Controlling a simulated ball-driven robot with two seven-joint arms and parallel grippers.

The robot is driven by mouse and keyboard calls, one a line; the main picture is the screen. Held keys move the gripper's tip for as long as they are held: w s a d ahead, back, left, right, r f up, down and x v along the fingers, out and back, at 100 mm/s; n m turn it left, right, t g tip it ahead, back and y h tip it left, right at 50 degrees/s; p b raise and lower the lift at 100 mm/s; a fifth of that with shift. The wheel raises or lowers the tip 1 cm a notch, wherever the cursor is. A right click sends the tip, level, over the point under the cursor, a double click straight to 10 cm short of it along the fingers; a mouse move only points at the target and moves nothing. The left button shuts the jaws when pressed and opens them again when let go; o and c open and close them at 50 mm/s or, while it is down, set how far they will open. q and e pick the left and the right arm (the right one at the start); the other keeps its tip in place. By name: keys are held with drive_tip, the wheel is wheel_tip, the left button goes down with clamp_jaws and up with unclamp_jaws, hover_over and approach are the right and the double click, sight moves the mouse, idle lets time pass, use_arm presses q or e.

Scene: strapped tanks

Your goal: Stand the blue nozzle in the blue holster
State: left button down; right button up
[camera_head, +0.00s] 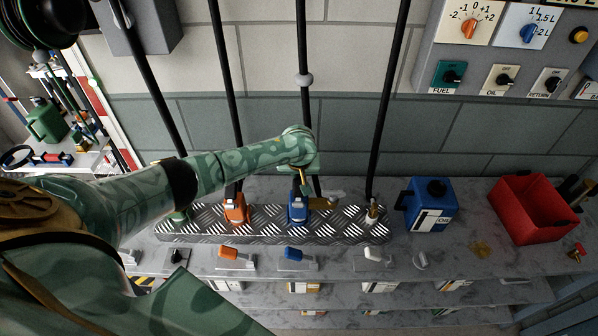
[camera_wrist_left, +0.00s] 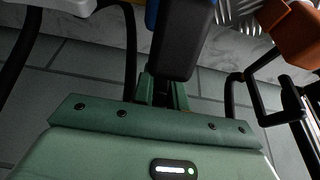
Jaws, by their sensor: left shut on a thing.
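My left gripper (camera_head: 300,172) reaches down over the metal tread-plate rail. It is shut on the blue nozzle (camera_head: 298,208), a blue body with a black part, hanging from a black hose. In the left wrist view the black part of the blue nozzle (camera_wrist_left: 184,42) sits between the fingers, with blue at the top edge. The nozzle is at the rail. The blue holster cannot be told apart from it, and I cannot see whether the nozzle is seated. My right gripper is not in view.
An orange nozzle (camera_head: 236,208) stands on the rail (camera_head: 265,217) to the left. A blue can (camera_head: 427,204) and a red bin (camera_head: 527,208) stand farther right. Coloured levers line the shelf in front.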

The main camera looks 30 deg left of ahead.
use_arm(q)
drive_tip(key=shift+f, duration=0.5)
drive_tip(key=c, duration=1.3)
unclamp_jaws()
drive_tip(key=shift+r, duration=0.1)
drive_tip(key=shift+s, duration=0.1)
drive_tip(key=p+v, duration=0.6)
drive_tip(key=v, duration=1)
drive_tip(key=shift+r, duration=0.15)
drive_tip(key=shift+d, duration=0.1)
